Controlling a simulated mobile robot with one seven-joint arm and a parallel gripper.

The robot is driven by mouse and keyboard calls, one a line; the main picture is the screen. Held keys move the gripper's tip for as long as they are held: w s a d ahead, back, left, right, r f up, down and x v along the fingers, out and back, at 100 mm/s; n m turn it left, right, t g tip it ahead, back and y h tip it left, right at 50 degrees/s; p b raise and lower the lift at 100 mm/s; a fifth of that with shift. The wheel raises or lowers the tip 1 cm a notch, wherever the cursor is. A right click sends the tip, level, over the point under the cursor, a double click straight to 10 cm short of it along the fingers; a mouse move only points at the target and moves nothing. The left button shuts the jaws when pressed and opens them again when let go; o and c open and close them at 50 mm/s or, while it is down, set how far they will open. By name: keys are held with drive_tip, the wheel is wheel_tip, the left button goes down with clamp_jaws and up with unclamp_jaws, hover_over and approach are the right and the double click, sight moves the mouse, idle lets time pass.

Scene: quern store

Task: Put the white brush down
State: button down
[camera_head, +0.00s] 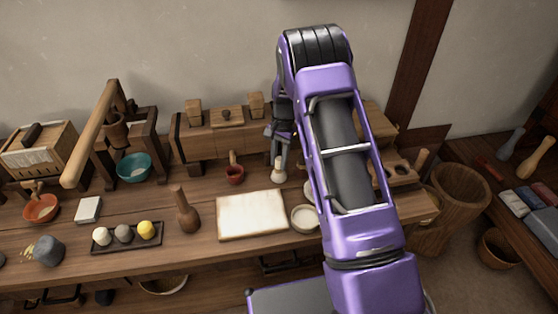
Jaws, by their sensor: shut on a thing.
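My gripper (280,157) is at the back of the wooden workbench (215,199), in front of a wooden chest. It points down and is shut on a small pale thing, which looks like the white brush (279,176). The brush is upright below the fingers, its upper part hidden between them. I cannot tell whether its lower end touches the bench.
My arm hides part of the bench's right side. A white bowl (305,218) stands right of the board. Bare bench shows around the cup.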

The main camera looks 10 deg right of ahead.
drive_tip(key=shift+f, duration=0.2)
drive_tip(key=c, duration=0.6)
unclamp_jaws()
drive_tip(key=shift+r, duration=0.1)
wheel_tip(320, 180, up, 12)
drive_tip(key=w+d+p, duration=0.1)
drive_tip(key=shift+w+d, duration=0.15)
